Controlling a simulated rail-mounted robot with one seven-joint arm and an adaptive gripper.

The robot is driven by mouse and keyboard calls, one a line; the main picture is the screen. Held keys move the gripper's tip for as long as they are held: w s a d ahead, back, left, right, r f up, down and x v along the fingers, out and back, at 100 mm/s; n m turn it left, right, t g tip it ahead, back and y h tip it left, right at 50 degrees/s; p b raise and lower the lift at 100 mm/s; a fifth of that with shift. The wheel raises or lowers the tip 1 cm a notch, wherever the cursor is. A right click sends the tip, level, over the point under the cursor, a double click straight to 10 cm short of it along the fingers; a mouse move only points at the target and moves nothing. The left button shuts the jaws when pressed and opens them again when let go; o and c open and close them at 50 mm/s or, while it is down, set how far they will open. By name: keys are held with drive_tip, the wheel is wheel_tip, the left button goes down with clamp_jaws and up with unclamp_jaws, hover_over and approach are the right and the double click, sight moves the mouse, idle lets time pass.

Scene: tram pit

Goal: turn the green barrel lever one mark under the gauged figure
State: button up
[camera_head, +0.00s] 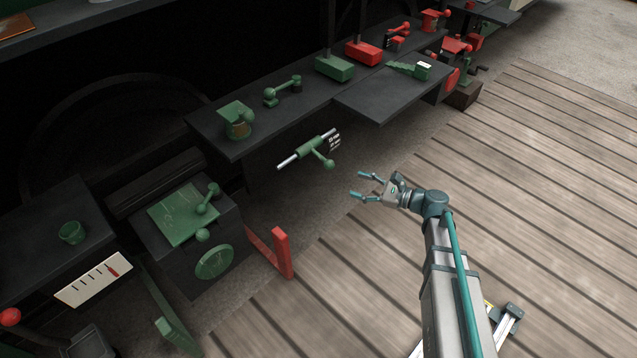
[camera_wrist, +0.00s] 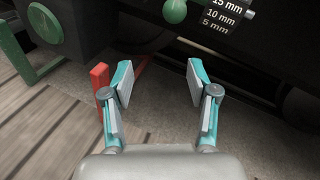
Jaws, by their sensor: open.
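The green barrel lever (camera_head: 310,147) sits on a pale horizontal rod under the front edge of the dark bench. Its arm ends in a round green knob (camera_head: 328,163), which hangs down and to the right. The knob also shows at the top of the wrist view (camera_wrist: 174,11). A dark scale (camera_head: 335,141) is beside the barrel; in the wrist view, it (camera_wrist: 222,17) reads 15 mm, 10 mm and 5 mm, cut off at the top. My gripper (camera_head: 359,186) is open and empty, to the right of and below the knob, apart from it.
A red bracket (camera_head: 281,252) stands left of my gripper; it also shows behind the left finger in the wrist view (camera_wrist: 100,76). A white panel (camera_head: 93,279) with dark marks and a red pointer is at the lower left. Green and red fittings line the bench.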

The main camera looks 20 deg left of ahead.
sight(330, 163)
drive_tip(key=a+r+m, duration=0.1)
drive_tip(key=a, duration=0.2)
drive_tip(key=w+a+m+b, duration=0.1)
drive_tip(key=a, duration=0.3)
drive_tip(key=w+a+r+m+y, duration=0.1)
drive_tip(key=a+m, duration=0.1)
drive_tip(key=a, duration=0.2)
drive_tip(key=shift+w+r+t, duration=0.1)
drive_tip(key=shift+r+t, duration=0.2)
drive_tip(key=shift+t, duration=0.1)
clamp_jaws()
